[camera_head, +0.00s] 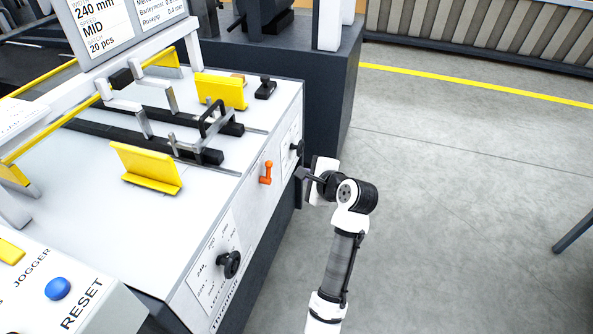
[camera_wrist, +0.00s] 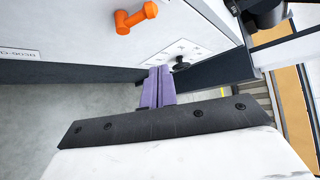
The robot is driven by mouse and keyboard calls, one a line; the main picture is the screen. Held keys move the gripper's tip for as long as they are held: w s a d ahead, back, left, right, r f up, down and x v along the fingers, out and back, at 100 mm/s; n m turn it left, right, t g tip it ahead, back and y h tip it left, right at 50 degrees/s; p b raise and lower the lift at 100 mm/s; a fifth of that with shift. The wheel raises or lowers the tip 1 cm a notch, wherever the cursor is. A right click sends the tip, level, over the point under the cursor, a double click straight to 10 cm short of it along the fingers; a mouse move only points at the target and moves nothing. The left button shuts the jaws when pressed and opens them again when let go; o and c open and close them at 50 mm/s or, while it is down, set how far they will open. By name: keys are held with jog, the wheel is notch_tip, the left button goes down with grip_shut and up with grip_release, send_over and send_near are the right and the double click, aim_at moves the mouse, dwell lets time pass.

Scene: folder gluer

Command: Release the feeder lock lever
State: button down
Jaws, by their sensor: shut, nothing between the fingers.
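The feeder lock lever appears to be the small orange lever (camera_head: 266,173) on the machine's front panel, its arm upright in the head view. In the wrist view the orange lever (camera_wrist: 136,17) is at the top, left of centre. My gripper shows in the wrist view as two purple fingers (camera_wrist: 158,88), pressed together and empty. The fingers are apart from the lever, pointing toward the panel area below and right of it. In the head view my wrist (camera_head: 322,180) is right of the lever, and the fingertips are hard to make out.
A black knob (camera_head: 231,263) with a dial plate is lower left of the lever. Another black knob (camera_head: 297,148) is to its upper right and also shows in the wrist view (camera_wrist: 181,65). Yellow guides (camera_head: 148,168) stand on the white machine top. Grey floor (camera_head: 450,200) on the right is open.

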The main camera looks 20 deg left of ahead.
jog(key=w+a+f+p, duration=0.1)
jog(key=w+a+p, duration=0.1)
jog(key=a, duration=0.5)
jog(key=shift+a+f, duration=0.25)
jog(key=shift+a, duration=0.05)
jog(key=shift+w, duration=0.1)
jog(key=shift+s+r+n+t+b, duration=0.1)
jog(key=shift+s+n+t+b, duration=0.35)
jog(key=shift+t+b, duration=0.3)
dwell(0.3)
jog(key=s+n+t+y+b, duration=0.2)
jog(key=n+t+b, duration=0.1)
jog(key=b, duration=0.2)
jog(key=shift+s, duration=0.25)
